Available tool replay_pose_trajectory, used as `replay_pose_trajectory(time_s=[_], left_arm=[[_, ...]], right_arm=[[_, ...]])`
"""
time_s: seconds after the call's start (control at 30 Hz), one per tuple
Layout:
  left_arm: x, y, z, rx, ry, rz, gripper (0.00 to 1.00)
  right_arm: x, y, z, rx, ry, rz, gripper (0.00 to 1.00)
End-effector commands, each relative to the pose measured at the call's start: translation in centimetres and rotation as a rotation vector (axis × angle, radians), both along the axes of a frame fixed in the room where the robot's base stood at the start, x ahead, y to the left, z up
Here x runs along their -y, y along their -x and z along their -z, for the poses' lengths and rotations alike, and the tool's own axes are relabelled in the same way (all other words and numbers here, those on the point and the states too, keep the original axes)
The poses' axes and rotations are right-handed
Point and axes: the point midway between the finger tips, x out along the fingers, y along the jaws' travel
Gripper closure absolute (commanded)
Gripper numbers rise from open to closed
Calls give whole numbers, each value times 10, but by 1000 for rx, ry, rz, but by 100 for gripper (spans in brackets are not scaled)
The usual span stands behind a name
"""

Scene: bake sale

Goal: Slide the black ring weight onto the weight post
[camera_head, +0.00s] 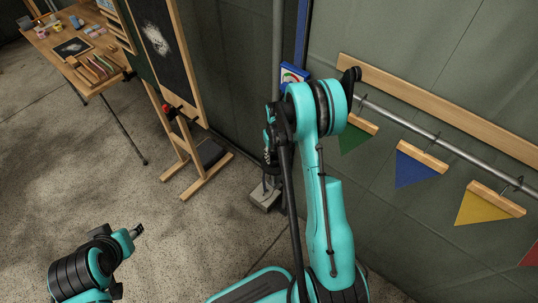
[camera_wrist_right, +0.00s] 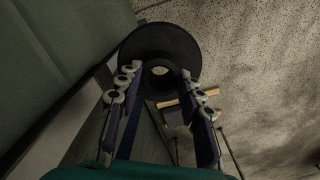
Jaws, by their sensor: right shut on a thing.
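The black ring weight (camera_wrist_right: 188,38) is between the fingertips of my right gripper (camera_wrist_right: 160,88), which is shut on it, in the right wrist view. Its open hole faces the camera, and a small pale patch shows through it. In the head view my right gripper (camera_head: 269,155) hangs dark beside the wall, above a grey foot block (camera_head: 264,198); the ring cannot be made out there. A thin upright on the block may be the weight post, mostly hidden by my arm. My left gripper (camera_head: 137,231) is small at lower left, its fingers unclear.
A wooden easel with a chalkboard (camera_head: 163,40) stands left of my right arm, with a dark box (camera_head: 209,152) at its feet. A wooden table (camera_head: 90,87) with craft items is at upper left. Coloured pennants (camera_head: 417,165) hang along the right wall. The floor (camera_head: 90,170) between is clear.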

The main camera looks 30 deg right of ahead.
Motion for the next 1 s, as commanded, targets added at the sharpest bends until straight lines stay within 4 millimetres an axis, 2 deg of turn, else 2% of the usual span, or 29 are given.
replay_pose_trajectory(time_s=[1.0], left_arm=[[0, 0, 24, 0, 0, 0, 61]], right_arm=[[0, 0, 42, 0, 0, 0, 100]])
